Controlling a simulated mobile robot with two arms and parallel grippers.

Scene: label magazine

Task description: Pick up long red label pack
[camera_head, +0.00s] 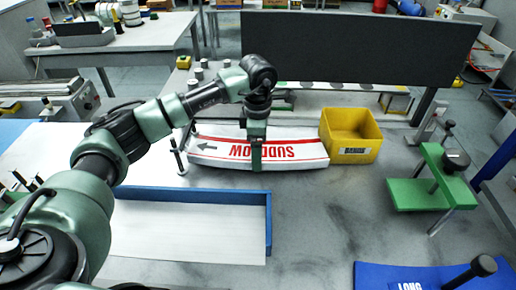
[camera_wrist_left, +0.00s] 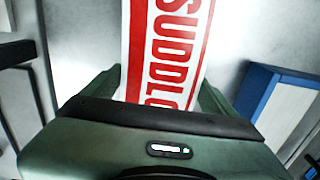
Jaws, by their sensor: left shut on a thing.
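The long red label pack (camera_head: 298,150) is a white, slightly curved stack with red stripes and large red lettering. It lies at the back middle of the work table in the head view. My left gripper (camera_head: 257,158) is over the middle of the pack, pointing down, with its fingers on either side and shut on it. In the left wrist view the pack (camera_wrist_left: 172,40) runs between the two green fingers (camera_wrist_left: 165,92), and its near part is hidden by the gripper body. I cannot tell whether the pack is lifted off the table. My right gripper does not show.
A yellow bin (camera_head: 350,153) stands just right of the pack. A blue-edged white tray (camera_head: 190,233) lies in front of it. A dark panel (camera_head: 360,48) stands behind.

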